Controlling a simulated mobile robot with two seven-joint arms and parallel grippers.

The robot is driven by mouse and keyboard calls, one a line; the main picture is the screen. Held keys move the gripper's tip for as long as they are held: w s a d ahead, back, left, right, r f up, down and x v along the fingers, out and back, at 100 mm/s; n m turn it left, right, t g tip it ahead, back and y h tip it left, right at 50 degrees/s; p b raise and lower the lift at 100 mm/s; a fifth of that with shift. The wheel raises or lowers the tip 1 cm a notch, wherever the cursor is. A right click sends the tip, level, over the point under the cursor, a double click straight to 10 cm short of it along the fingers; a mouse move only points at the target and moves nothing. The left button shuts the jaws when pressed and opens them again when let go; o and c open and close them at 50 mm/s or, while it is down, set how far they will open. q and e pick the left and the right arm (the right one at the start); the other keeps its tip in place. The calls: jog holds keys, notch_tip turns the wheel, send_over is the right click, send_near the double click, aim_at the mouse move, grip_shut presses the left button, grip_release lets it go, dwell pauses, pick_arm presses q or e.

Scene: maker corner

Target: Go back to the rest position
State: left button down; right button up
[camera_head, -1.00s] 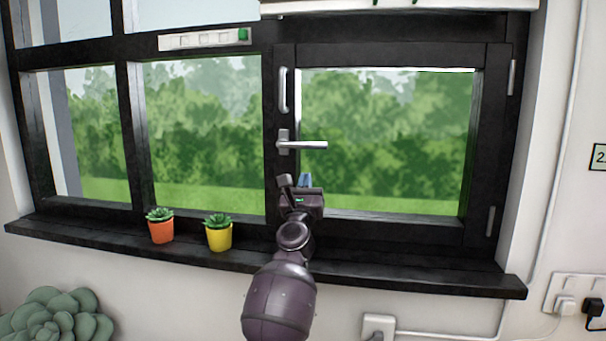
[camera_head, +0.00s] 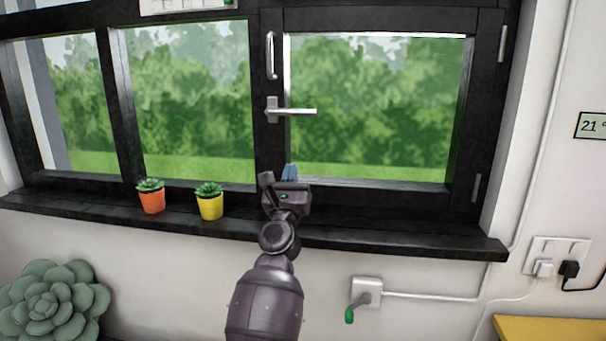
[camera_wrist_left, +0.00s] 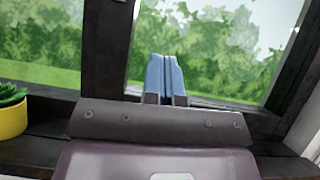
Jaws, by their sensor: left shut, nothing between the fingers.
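My left gripper (camera_head: 289,173) is in front of the lower part of the window, below the horizontal silver handle (camera_head: 292,111). In the left wrist view its two blue fingers (camera_wrist_left: 164,76) are pressed together with nothing between them. The gripper is apart from the handle. The window sash (camera_head: 378,190) on the right sits in its black frame and looks closed. My right gripper is in neither view.
An orange pot (camera_head: 152,202) and a yellow pot (camera_head: 210,206) with succulents stand on the black sill (camera_head: 400,241) left of my arm. A wall box with a green-tipped crank (camera_head: 364,296) is below the sill. A yellow surface (camera_head: 545,329) shows at lower right.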

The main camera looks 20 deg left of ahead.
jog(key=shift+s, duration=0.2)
pick_arm(q)
jog(key=s+d+m+h, duration=0.1)
jog(key=d+m+h, duration=0.25)
jog(key=m, duration=0.75)
jog(key=s+d+m+h, duration=0.15)
jog(key=m+h, duration=0.25)
jog(key=m, duration=0.6)
jog(key=s+f+m+g+h, duration=0.1)
jog(key=s+f+m+g, duration=0.25)
jog(key=f+m, duration=1.05)
jog(key=s+a+f+m+g+y, duration=0.2)
jog(key=s+f+m+g, duration=0.4)
jog(key=s+f, duration=2.5)
jog(key=g, duration=0.3)
jog(key=shift+s+a+f, duration=0.15)
jog(key=shift+s+a, duration=0.15)
jog(key=shift+s, duration=0.1)
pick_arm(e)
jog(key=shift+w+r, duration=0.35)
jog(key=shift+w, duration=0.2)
